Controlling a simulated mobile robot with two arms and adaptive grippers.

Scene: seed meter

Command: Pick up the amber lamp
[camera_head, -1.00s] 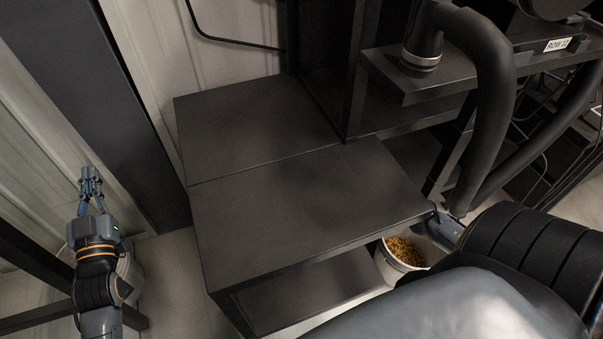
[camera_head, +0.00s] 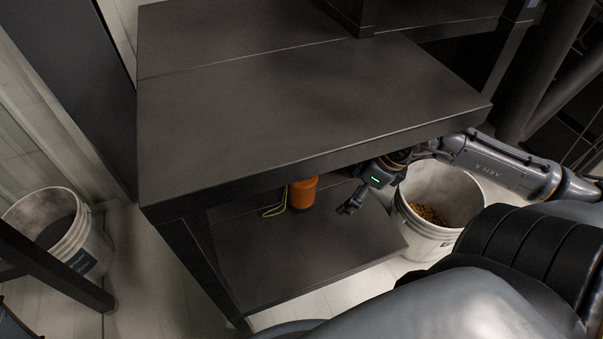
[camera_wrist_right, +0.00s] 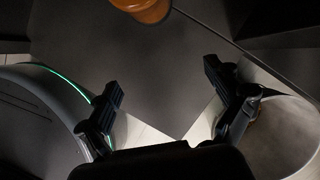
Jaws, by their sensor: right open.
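The amber lamp (camera_head: 303,192) is an orange cylinder with a thin yellow loop at its left. It stands on the lower shelf (camera_head: 300,262), under the dark tabletop, which hides its upper part. My right gripper (camera_head: 349,206) is under the table's front edge, to the right of the lamp and apart from it. In the right wrist view the right gripper (camera_wrist_right: 172,85) is open and empty. There the lamp (camera_wrist_right: 143,8) is cut off by the top edge, beyond the fingers. My left gripper is not in view.
The dark tabletop (camera_head: 300,95) lies above the lamp and close over my right arm. A white bucket with yellow-brown grains (camera_head: 440,235) stands right of the shelf. Another white bucket (camera_head: 85,245) stands on the floor at left. The shelf's front part is bare.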

